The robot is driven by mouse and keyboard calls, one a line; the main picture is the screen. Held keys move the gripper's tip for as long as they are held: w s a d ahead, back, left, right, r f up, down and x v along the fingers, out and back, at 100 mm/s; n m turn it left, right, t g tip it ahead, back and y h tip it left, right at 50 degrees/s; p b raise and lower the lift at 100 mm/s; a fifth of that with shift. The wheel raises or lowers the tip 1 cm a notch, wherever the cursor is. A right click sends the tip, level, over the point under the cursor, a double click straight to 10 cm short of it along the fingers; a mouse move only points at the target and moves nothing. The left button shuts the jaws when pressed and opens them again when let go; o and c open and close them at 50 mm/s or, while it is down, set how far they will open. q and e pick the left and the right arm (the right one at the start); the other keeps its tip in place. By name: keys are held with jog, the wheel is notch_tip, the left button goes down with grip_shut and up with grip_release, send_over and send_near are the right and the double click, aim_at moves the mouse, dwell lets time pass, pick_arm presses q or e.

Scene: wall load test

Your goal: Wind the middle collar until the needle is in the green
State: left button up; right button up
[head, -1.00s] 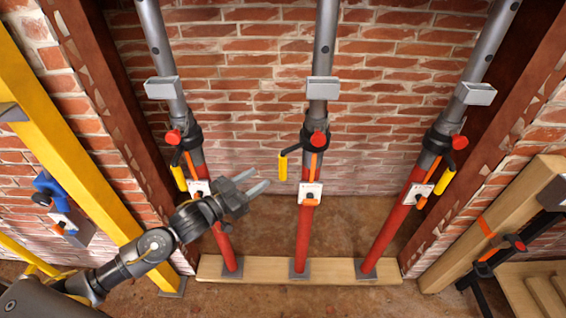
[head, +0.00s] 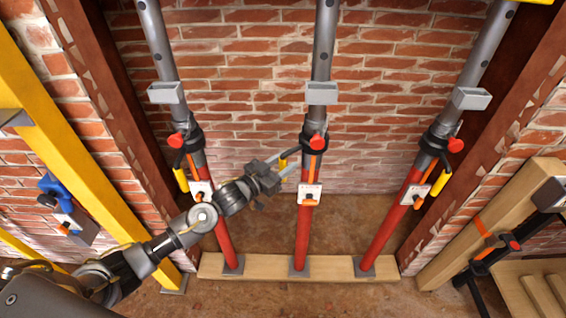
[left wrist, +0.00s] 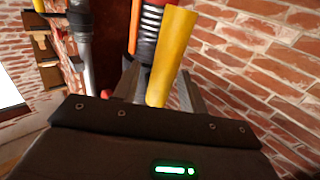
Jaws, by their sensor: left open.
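The middle prop has a grey upper tube (head: 324,40), a black collar (head: 313,138) with a red knob (head: 317,143), and a red lower tube (head: 303,235). A yellow handle (head: 283,161) sticks out from the collar's left side, partly hidden by my gripper. A white gauge plate (head: 309,189) sits below the collar; its needle is too small to read. My left gripper (head: 293,162) is open at the yellow handle. In the left wrist view the handle (left wrist: 172,55) lies in front of and between the open fingers (left wrist: 160,92). My right gripper is out of view.
Similar props stand left (head: 222,240) and right (head: 385,235) on a timber sill (head: 335,268). A yellow post (head: 75,140) and a blue tool (head: 52,188) are at the left. A timber post (head: 490,220) with a black clamp stands right. Brick wall lies behind.

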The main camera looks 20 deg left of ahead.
pick_arm(q)
grip_shut()
jog(key=shift+s+d, duration=0.1)
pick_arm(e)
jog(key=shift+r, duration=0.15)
